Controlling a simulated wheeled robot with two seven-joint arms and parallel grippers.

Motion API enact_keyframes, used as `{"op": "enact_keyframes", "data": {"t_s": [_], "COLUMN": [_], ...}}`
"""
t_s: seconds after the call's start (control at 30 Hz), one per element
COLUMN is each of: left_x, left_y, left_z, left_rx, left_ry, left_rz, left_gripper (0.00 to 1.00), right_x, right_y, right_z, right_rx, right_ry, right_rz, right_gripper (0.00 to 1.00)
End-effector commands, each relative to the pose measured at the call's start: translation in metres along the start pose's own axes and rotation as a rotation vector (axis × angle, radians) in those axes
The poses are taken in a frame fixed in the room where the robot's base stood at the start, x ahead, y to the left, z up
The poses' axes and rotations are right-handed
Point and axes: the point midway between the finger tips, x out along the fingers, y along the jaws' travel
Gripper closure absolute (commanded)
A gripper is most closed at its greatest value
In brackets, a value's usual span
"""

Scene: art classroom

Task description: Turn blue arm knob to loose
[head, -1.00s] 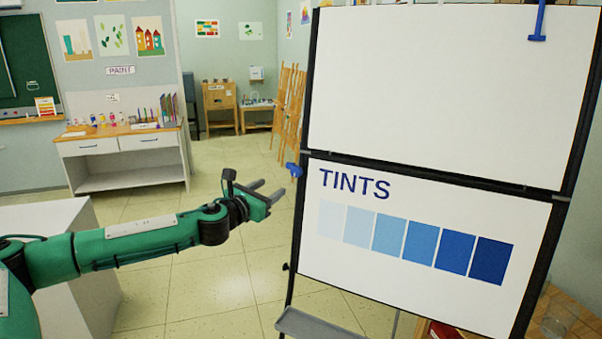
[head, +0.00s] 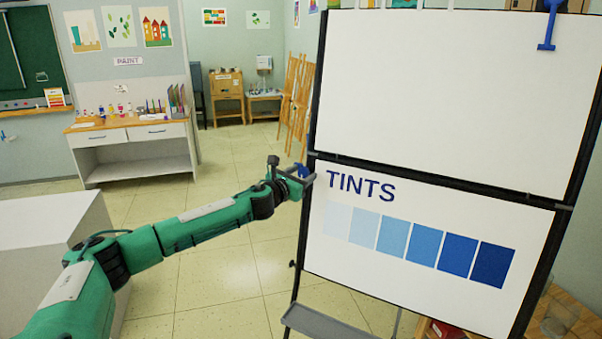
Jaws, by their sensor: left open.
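The blue arm knob (head: 303,171) sits on the left edge of the dark easel frame, level with the joint between the two boards. My left gripper (head: 308,178) is at the knob, its grey fingers apart and reaching to the frame's edge. The fingers partly hide the knob. I cannot tell whether they touch it. My right gripper is not in view.
The easel carries a blank upper board (head: 450,90) and a lower TINTS board (head: 430,225). A blue clamp (head: 550,25) is at the top right. A grey tray (head: 325,322) sticks out low. A white block (head: 50,245) stands at the left.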

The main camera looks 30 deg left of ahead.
Motion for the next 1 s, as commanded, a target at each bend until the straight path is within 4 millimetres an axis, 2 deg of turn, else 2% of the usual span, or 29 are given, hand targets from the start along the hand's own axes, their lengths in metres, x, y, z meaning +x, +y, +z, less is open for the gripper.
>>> {"op": "enact_keyframes", "data": {"t_s": [0.27,0.37,0.5,0.77,1.0], "left_x": [0.0014,0.0014,0.0013,0.0012,0.0014], "left_y": [0.0001,0.0001,0.0001,-0.0002,-0.0009], "left_z": [-0.0003,-0.0003,-0.0003,-0.0004,-0.0009], "left_rx": [0.001,0.001,0.001,-0.015,-0.117], "left_ry": [0.000,0.000,0.000,0.000,-0.003], "left_rz": [0.000,0.000,0.000,0.003,0.024], "left_gripper": [0.48,0.64,0.91,0.92,0.92], "right_x": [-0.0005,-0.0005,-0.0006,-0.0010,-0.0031], "right_y": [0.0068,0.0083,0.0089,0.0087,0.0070], "right_z": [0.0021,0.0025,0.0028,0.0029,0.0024], "right_rx": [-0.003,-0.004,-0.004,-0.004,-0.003], "right_ry": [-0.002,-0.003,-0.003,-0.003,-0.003], "right_rz": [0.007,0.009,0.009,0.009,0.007], "right_gripper": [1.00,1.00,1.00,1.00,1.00]}}
